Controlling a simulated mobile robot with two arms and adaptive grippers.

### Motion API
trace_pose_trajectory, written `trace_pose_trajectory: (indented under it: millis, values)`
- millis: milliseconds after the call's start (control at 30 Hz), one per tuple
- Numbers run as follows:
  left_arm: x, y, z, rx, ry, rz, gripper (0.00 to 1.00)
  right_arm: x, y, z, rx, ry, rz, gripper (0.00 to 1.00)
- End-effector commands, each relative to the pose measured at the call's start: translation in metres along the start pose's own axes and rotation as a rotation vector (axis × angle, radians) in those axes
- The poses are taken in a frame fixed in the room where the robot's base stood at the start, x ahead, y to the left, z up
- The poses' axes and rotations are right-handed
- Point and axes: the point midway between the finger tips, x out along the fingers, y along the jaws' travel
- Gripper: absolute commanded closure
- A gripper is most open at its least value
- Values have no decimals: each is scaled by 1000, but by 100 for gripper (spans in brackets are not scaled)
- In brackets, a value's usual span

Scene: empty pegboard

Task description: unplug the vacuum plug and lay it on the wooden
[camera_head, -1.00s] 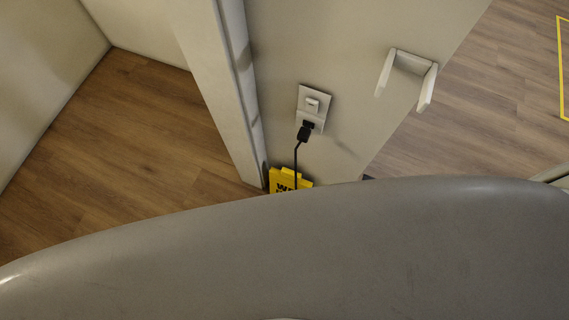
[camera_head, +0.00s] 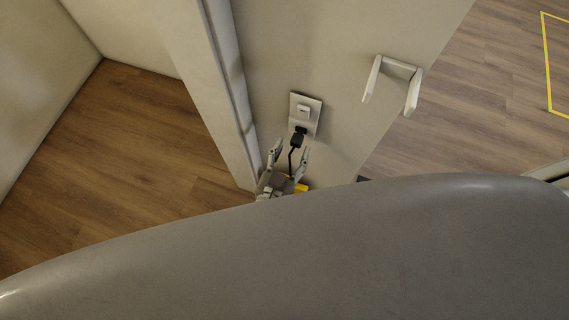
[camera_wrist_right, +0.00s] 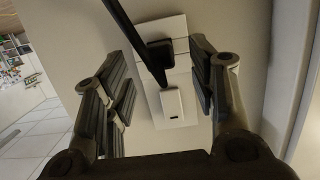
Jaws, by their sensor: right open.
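The black vacuum plug (camera_head: 297,139) sits in the lower socket of a wall outlet plate (camera_head: 314,108), and its black cord hangs down from it. My right gripper (camera_head: 290,148) is open just below the plug, with its fingers pointing up toward the outlet and the cord between them. In the right wrist view the open fingers (camera_wrist_right: 163,85) stand either side of the outlet plate (camera_wrist_right: 176,107), apart from the plug (camera_wrist_right: 157,53); the dark cord crosses between them. The left gripper is out of view. No wooden resting surface other than the wood floor (camera_head: 120,140) shows.
A white two-pronged wall bracket (camera_head: 397,72) sticks out right of the outlet. A raised door frame edge (camera_head: 222,75) runs to the left. A yellow object (camera_head: 301,187) is mostly hidden behind my right gripper. Yellow tape (camera_head: 549,70) marks the floor at right.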

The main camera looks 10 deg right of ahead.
Motion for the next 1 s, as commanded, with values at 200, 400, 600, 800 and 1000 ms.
trace_pose_trajectory:
  millis: [200, 400, 600, 800, 1000]
  values:
    - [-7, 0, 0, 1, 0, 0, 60, 33, 0, -1, -1, 2, 1, 48]
    - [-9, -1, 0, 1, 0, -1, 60, 45, 0, 0, -2, -1, 0, 48]
    - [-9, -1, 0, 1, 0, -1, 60, 46, 0, 1, -1, -2, 0, 48]
    - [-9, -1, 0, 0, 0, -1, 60, 45, 0, 1, -2, -2, 0, 65]
    - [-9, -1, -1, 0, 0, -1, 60, 45, 0, 1, -2, -2, 0, 91]
